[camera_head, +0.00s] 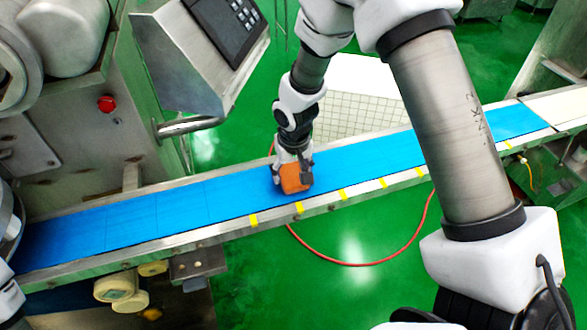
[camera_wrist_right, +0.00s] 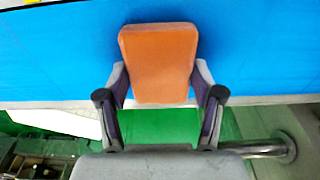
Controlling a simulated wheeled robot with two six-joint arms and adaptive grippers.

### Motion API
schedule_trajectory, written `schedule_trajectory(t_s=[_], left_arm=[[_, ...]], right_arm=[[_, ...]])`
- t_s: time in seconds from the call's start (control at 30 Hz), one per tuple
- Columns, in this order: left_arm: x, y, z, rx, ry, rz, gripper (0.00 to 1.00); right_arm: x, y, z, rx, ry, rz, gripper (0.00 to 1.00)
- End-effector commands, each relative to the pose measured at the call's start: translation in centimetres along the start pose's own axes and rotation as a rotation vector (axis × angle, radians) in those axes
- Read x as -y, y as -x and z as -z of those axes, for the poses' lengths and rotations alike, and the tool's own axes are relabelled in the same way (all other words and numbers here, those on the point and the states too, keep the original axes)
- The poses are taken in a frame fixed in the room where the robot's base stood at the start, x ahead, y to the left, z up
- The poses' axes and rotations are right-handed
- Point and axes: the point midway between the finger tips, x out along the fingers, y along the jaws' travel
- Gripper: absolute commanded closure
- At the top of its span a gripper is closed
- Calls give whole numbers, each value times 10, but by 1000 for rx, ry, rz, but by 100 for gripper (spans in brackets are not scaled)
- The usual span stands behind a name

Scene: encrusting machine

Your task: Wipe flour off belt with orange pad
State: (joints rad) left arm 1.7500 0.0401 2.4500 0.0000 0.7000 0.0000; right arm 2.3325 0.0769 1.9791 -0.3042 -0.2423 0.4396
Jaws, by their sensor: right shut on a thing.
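The orange pad (camera_head: 295,178) is at the blue belt, near the belt's middle. My right gripper (camera_head: 293,168) is shut on the pad, which also shows between its fingers in the right wrist view (camera_wrist_right: 158,62). Whether the pad's underside touches the belt is hidden. The blue belt (camera_head: 160,212) runs from lower left to upper right, and no flour can be made out on it. My left gripper is not clearly in view; only a bit of white and black arm shows at the lower left edge.
A steel machine with a control panel (camera_head: 215,30) and a red button (camera_head: 106,103) stands at the left. A metal rail edges the belt, with yellow marks (camera_head: 299,208) along its front. A red hose (camera_head: 355,264) lies on the green floor. A white tiled surface (camera_head: 358,100) is behind the belt.

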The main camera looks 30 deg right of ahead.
Motion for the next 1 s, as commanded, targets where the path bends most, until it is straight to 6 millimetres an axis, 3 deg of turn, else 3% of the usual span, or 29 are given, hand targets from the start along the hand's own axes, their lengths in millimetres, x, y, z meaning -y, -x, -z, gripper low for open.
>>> schedule_trajectory(t_s=[0.1, 0.17, 0.23, 0.8, 1.0], left_arm=[[0, 5, 0, 0, 0, 0, 37], [0, 14, 0, 0, 0, 0, 37], [0, 21, 0, 0, 0, 0, 37], [0, 68, 0, 0, 0, 0, 37], [0, 74, 0, 0, 0, 0, 37]], right_arm=[[1, 2, 1, 0, -1, 0, 61], [1, 9, 2, 1, -1, 0, 61], [2, 28, 5, -1, -1, 2, 61], [4, 75, 14, 0, 3, 1, 61], [4, 81, 15, 1, 4, 2, 61]])
